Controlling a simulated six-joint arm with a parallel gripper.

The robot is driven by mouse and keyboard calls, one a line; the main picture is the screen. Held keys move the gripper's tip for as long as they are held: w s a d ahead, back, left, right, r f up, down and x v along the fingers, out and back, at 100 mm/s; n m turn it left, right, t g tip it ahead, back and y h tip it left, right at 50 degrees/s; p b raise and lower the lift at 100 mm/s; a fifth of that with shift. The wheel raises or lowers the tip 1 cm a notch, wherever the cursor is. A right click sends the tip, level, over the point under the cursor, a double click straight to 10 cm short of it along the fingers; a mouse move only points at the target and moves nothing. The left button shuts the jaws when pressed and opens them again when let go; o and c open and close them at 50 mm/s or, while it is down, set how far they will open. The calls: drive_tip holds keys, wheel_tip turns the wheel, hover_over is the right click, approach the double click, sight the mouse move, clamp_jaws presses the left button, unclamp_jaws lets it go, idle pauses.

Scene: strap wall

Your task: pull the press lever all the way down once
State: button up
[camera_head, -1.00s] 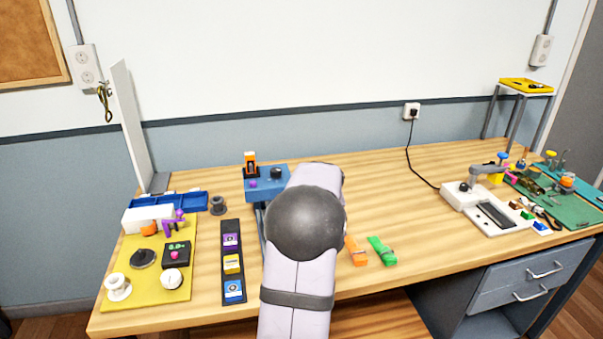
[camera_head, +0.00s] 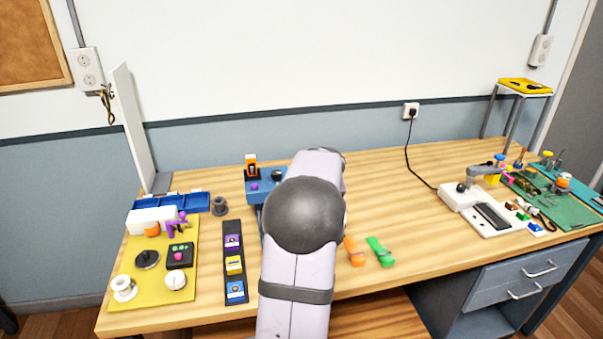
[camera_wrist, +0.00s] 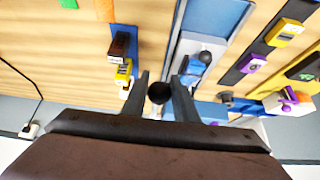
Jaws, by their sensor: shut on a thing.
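In the wrist view, my gripper (camera_wrist: 160,80) has its two fingers closed in on a dark round knob (camera_wrist: 158,93), which looks like the press lever's knob. The lever's shaft is not clearly visible. In the head view, my forearm hides the gripper and the held knob. A blue device (camera_head: 252,196), perhaps the press, stands partly behind my arm, with a dark round part (camera_head: 277,175) on top. How far down the lever is cannot be told.
A dark strip with purple, yellow and blue blocks (camera_head: 234,262) and a yellow mat (camera_head: 145,294) with small parts lie left of my arm. Orange (camera_head: 354,252) and green (camera_head: 379,252) clips lie to its right. A white machine (camera_head: 484,212) stands further right. The table between is clear.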

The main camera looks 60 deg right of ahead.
drive_tip(key=shift+w+d+r+p, duration=0.15)
drive_tip(key=shift+r+p, duration=0.4)
drive_tip(key=shift+r, duration=0.65)
drive_tip(key=shift+w+d+r+p, duration=0.15)
drive_tip(key=shift+d+r+p, duration=0.05)
drive_tip(key=shift+r+p, duration=0.7)
drive_tip(key=shift+w+d+r+p, duration=0.25)
drive_tip(key=shift+r+p, duration=0.4)
drive_tip(key=shift+p, duration=0.1)
drive_tip(key=o, duration=0.7)
